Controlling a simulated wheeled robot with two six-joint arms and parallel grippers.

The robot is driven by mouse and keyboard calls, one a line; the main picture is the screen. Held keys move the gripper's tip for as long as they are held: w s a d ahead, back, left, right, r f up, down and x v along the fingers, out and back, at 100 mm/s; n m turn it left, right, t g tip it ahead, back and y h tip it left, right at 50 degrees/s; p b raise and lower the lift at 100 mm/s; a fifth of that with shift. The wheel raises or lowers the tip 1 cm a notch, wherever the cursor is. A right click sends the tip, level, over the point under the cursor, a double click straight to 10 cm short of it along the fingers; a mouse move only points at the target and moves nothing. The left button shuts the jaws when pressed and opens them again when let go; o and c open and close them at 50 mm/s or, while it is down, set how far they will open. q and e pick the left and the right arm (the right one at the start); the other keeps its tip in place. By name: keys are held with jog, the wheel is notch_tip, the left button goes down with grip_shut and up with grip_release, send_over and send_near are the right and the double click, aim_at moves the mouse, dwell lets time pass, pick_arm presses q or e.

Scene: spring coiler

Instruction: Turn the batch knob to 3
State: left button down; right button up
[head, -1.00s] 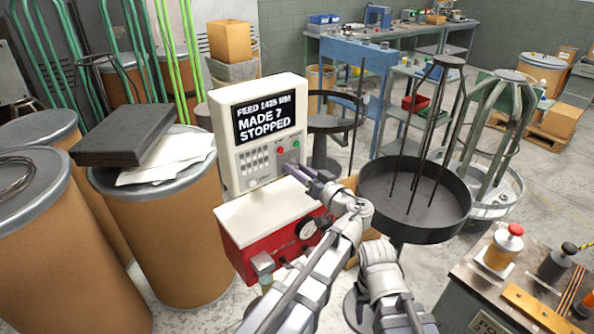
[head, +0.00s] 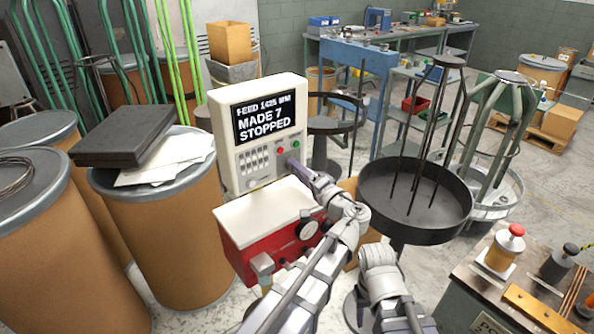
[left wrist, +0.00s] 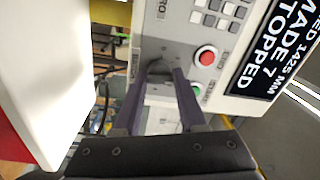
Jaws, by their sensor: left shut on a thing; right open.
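The coiler's control box (head: 236,170) is cream-white, with a screen (head: 268,120) reading "FEED 1425 MM, MADE 7, STOPPED". My left gripper (head: 292,163) reaches its lower right face, below the red and green buttons. In the left wrist view my left gripper (left wrist: 167,72) has both fingers against a small grey knob (left wrist: 157,66), shut on it. The knob's marks and pointer are too covered to read, so its setting cannot be told. The fingers hide the knob in the head view. My right arm shows at the bottom centre; its fingers do not show.
A red button (left wrist: 206,57) and a green button (left wrist: 195,90) sit close beside the fingers. The red machine body (head: 262,240) with a white top stands below the box. A round black tray (head: 415,200) stands to the right, and fibre drums (head: 165,240) stand left.

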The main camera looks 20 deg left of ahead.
pick_arm(q)
jog(key=shift+s+f+m+h, duration=0.1)
jog(key=shift+m+h, duration=0.05)
jog(key=shift+m, duration=2.4)
jog(key=shift+s+f+m+h, duration=0.1)
jog(key=shift+m+h, duration=0.05)
jog(key=shift+m, duration=2.4)
jog(key=c, duration=0.5)
grip_release()
jog(key=shift+w+r, duration=0.1)
